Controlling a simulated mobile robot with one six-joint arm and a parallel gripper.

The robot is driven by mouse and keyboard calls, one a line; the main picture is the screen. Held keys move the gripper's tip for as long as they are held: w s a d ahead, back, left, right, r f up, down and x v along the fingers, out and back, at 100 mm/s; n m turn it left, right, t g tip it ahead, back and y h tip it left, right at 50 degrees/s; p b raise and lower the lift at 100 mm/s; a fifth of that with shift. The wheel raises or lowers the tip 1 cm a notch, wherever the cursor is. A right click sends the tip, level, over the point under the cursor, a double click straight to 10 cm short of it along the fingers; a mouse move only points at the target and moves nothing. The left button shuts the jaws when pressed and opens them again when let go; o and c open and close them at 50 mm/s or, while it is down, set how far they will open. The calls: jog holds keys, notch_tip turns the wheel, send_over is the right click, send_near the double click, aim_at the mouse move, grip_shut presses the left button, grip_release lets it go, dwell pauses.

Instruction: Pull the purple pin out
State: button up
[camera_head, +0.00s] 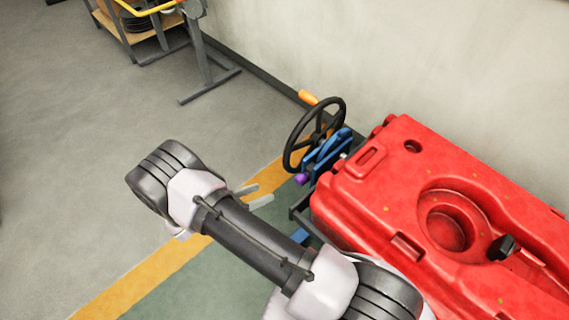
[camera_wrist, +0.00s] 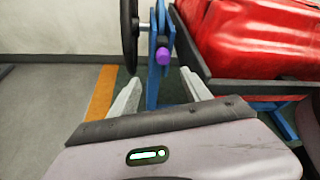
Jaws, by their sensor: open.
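The purple pin (camera_head: 300,179) is a small knob on the blue bracket (camera_head: 322,154) beside the black steering wheel. It also shows in the wrist view (camera_wrist: 162,55), sticking out from the blue upright. My gripper (camera_head: 255,196) is open and empty, with its two pale fingers apart, to the left of and below the pin in the head view. In the wrist view the gripper (camera_wrist: 160,95) points toward the blue upright, and the pin appears above the gap between the fingertips. The fingers look clear of the pin.
A large red tank (camera_head: 400,185) on a dark frame stands just right of the pin. The black steering wheel (camera_head: 290,150) is close to its left. A wall is behind. A wooden-shelved cart (camera_head: 118,35) stands at the back left. Open floor lies to the left.

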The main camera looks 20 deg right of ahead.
aim_at(297, 181)
jog(key=b+x, duration=0.1)
jog(key=x, duration=0.4)
jog(key=b+x, duration=0.2)
jog(key=x, duration=0.3)
jog(key=s+b+x, duration=0.1)
jog(key=x, duration=0.4)
jog(key=shift+d+f, duration=0.2)
jog(key=shift+d, duration=0.25)
jog(key=shift+w+d+f+b, duration=0.1)
jog(key=shift+w+d+b, duration=0.2)
jog(key=shift+d, duration=0.25)
jog(key=shift+c, duration=0.3)
grip_shut()
